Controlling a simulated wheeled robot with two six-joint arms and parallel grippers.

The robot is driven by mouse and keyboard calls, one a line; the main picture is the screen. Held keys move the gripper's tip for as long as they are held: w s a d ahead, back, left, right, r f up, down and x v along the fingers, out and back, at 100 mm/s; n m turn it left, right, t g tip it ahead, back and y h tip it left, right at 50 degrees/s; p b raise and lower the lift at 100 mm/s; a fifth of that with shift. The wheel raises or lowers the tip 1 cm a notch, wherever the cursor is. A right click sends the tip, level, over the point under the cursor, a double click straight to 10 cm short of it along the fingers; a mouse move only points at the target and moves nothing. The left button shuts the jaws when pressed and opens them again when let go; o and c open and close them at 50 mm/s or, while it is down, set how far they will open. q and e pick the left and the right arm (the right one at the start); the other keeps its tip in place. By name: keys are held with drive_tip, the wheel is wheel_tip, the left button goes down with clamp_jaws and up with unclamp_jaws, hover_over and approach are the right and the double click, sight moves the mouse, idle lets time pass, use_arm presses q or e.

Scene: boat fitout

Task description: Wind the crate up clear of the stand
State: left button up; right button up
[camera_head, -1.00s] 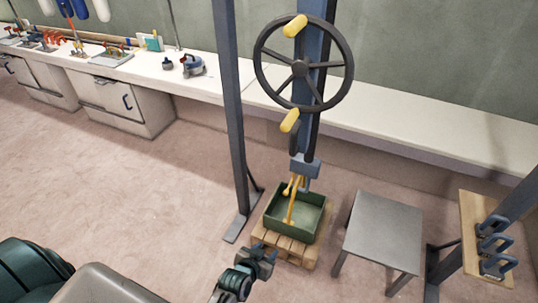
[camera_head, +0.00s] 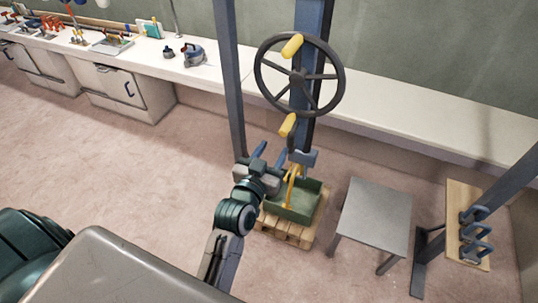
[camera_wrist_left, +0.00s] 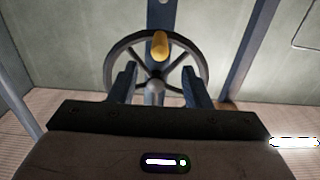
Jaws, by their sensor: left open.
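A dark handwheel (camera_head: 299,76) with yellow knobs (camera_head: 291,46) is mounted on a blue post (camera_head: 310,20). Below it a yellow sling (camera_head: 292,185) runs down from a blue-grey block to a green crate (camera_head: 300,208), which sits on a wooden pallet stand (camera_head: 285,232). My left gripper (camera_head: 273,152) is open and empty, below and left of the wheel, in front of part of the crate. In the left wrist view its fingers (camera_wrist_left: 155,85) point toward the wheel (camera_wrist_left: 190,48), with a yellow knob (camera_wrist_left: 160,45) above and between them. My right gripper is not in view.
A grey table (camera_head: 375,215) stands right of the crate. A dark upright (camera_head: 229,80) stands left of the wheel. A board with blue clamps (camera_head: 470,225) is at far right. A long white bench (camera_head: 420,128) runs behind. The floor at left is clear.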

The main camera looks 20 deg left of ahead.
sight(286, 127)
use_arm(q)
drive_tip(key=shift+w, duration=5.15)
drive_tip(key=shift+c, duration=0.4)
drive_tip(key=shift+a, duration=0.1)
drive_tip(key=c, duration=0.7)
